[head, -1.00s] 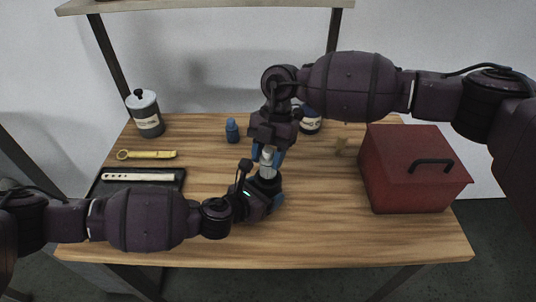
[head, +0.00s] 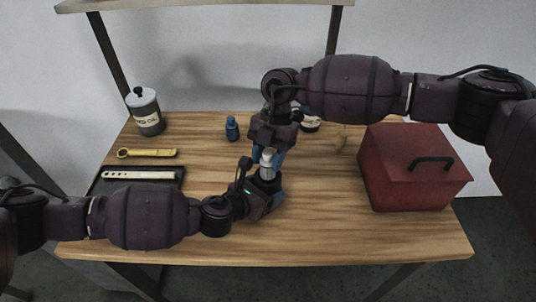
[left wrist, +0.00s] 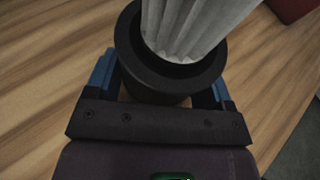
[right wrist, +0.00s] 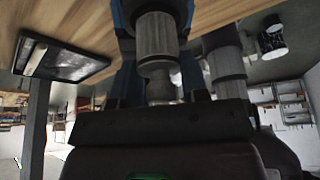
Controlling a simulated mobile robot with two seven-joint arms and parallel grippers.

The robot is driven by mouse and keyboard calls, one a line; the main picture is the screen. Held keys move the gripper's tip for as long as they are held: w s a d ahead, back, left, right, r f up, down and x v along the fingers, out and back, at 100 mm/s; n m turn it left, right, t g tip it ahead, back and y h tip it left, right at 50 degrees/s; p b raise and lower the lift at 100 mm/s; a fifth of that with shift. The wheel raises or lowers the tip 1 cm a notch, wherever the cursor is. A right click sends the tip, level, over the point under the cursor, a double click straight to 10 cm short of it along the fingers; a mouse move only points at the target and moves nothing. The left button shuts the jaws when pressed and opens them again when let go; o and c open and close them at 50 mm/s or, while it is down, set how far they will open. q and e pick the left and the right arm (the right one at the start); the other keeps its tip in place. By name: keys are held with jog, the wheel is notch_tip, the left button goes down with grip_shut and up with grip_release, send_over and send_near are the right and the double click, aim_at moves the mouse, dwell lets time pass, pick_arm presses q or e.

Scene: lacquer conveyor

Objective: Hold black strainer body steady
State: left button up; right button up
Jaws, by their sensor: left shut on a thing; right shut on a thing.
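The black strainer body (left wrist: 133,67) is a round cup, seen from above in the left wrist view. My left gripper (head: 268,195) is shut on it with a blue finger on each side, just above the table. A pale grey pleated cartridge (left wrist: 185,25) stands in the cup's mouth; how deep it reaches is hidden. My right gripper (head: 271,157) is above the strainer body and shut on the cartridge, which shows as a grey cylinder (right wrist: 157,42) between its fingers in the right wrist view.
A red toolbox (head: 415,170) stands at the right of the wooden table. A small blue bottle (head: 232,129) stands behind my grippers. The front table strip is clear.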

aim_at(266, 179)
jog(key=shift+f, duration=1.75)
jog(key=o, duration=1.1)
jog(key=shift+f, duration=0.1)
jog(key=v, duration=1.2)
jog(key=shift+r, duration=0.2)
pick_arm(q)
jog(key=o, duration=1.1)
jog(key=shift+a, duration=0.1)
